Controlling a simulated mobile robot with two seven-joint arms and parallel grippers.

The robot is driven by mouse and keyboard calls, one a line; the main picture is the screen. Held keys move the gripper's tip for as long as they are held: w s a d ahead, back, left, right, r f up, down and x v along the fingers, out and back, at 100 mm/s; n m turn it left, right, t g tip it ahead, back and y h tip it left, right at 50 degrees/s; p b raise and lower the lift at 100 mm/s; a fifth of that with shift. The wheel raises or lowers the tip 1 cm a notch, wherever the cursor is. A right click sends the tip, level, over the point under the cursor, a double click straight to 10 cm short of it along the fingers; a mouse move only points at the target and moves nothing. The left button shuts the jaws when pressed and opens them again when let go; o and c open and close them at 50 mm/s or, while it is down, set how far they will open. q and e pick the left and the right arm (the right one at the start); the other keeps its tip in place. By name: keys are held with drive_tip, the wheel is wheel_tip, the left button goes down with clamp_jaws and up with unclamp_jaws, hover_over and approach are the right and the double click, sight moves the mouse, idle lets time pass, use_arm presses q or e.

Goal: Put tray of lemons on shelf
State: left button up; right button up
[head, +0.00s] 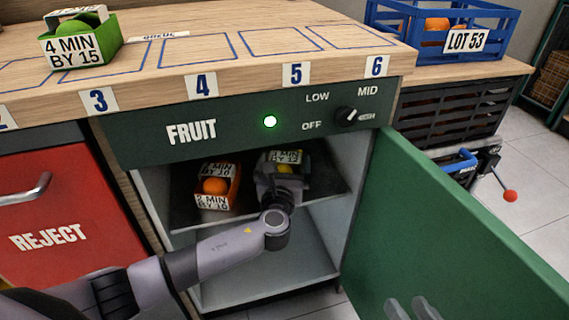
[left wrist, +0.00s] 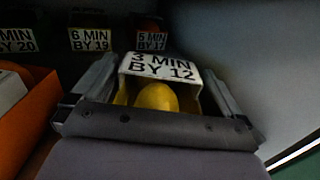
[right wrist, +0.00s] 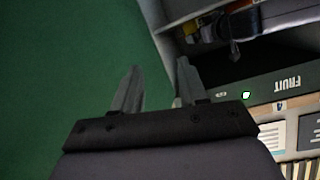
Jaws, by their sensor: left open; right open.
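The yellow tray of lemons (left wrist: 122,92) has a white card reading "3 MIN BY 12" and a lemon (left wrist: 157,98) showing in it. In the head view its card (head: 286,156) shows inside the fruit cabinet, at the right of the shelf (head: 326,188). It appears to rest there; its underside is hidden. My left gripper (head: 279,183) reaches into the cabinet, open, with one finger on each side of the tray in the left wrist view. My right gripper (head: 410,308) is open and empty near the open green door; its fingers show in the right wrist view (right wrist: 159,68).
An orange tray (head: 213,203) stands left of the lemon tray on the shelf. Several labelled trays (left wrist: 90,38) stand deeper inside. The green door (head: 455,230) stands open at the right.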

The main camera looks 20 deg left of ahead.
use_arm(q)
drive_tip(key=p+v, duration=0.2)
drive_tip(key=v, duration=0.4)
drive_tip(key=shift+s, duration=0.3)
drive_tip(key=s+d+f+n+g+h+p, duration=0.1)
drive_tip(key=s+d+f+n+g+h, duration=0.2)
drive_tip(key=s+n, duration=0.5)
drive_tip(key=s+d+f+n+g+h+p, duration=0.1)
drive_tip(key=s+d+f+n+g+h, duration=0.2)
drive_tip(key=s+n, duration=0.45)
drive_tip(key=s+r+n+h, duration=0.4)
drive_tip(key=s+r+n, duration=0.1)
drive_tip(key=n, duration=1)
drive_tip(key=shift+s+d+r+h, duration=0.2)
drive_tip(key=shift+s+r+h, duration=0.1)
drive_tip(key=shift+r, duration=0.4)
use_arm(e)
drive_tip(key=shift+a+r+g, duration=0.15)
drive_tip(key=shift+a+g, duration=0.05)
drive_tip(key=shift+g, duration=0.3)
use_arm(q)
drive_tip(key=shift+s+n, duration=0.1)
drive_tip(key=shift+n, duration=0.15)
use_arm(e)
drive_tip(key=shift+s, duration=0.1)
